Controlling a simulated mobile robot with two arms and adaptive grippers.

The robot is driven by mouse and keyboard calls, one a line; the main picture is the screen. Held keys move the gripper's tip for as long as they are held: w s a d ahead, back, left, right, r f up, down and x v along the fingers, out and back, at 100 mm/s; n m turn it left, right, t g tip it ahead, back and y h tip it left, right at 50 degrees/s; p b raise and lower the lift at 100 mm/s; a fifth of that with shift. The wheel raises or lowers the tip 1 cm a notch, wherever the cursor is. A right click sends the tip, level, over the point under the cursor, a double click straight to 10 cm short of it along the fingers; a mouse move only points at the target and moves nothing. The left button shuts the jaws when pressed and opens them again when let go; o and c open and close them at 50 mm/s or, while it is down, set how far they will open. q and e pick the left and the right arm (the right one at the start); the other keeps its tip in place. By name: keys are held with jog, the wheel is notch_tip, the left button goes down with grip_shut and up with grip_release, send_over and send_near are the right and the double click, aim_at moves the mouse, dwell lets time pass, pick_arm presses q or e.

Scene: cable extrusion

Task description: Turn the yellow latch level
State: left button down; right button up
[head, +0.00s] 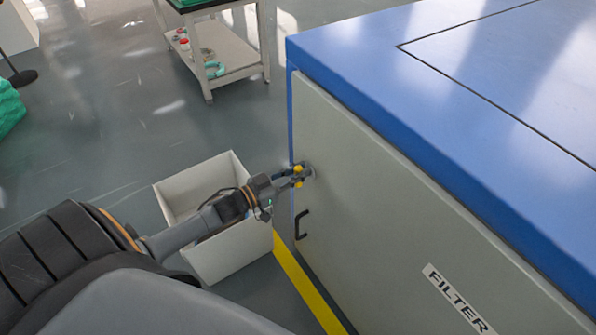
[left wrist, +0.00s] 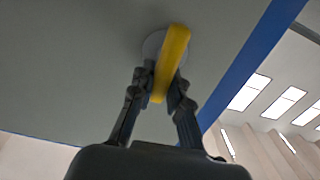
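The yellow latch (head: 299,184) sits on the grey door of the blue-topped cabinet, near the door's left edge. In the head view its two yellow ends show above and below my left gripper (head: 287,176). In the left wrist view the latch (left wrist: 173,52) is a yellow bar on a round grey base, leaning slightly off upright. The fingers of my left gripper (left wrist: 163,88) lie on both sides of the bar, close against it, and look shut on it. My right gripper is not in view.
The grey door (head: 375,215) has a black handle (head: 301,224) below the latch and a FILTER label. An open white bin (head: 235,250) stands on the floor under my left arm. A white cart (head: 225,60) stands behind. Open floor lies left.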

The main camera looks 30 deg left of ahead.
pick_arm(q)
jog(key=shift+d+m, duration=0.1)
jog(key=shift+m, duration=0.4)
jog(key=m, duration=0.3)
jog(key=shift+s+d+f, duration=0.1)
jog(key=shift+s+d, duration=0.05)
jog(key=shift+d, duration=0.1)
jog(key=m, duration=0.3)
jog(key=m+b, duration=0.1)
jog(key=m, duration=0.2)
jog(key=d+f+m+b, duration=0.1)
jog(key=m, duration=0.2)
jog(key=shift+s+f, duration=0.1)
jog(key=shift+s, duration=0.1)
jog(key=m+b, duration=0.1)
jog(key=m, duration=0.1)
jog(key=m+b, duration=0.1)
jog(key=m, duration=0.1)
jog(key=shift+d+f+m, duration=0.1)
jog(key=shift+f+m, duration=0.25)
jog(key=shift+m, duration=0.35)
jog(key=c, duration=1.3)
grip_release()
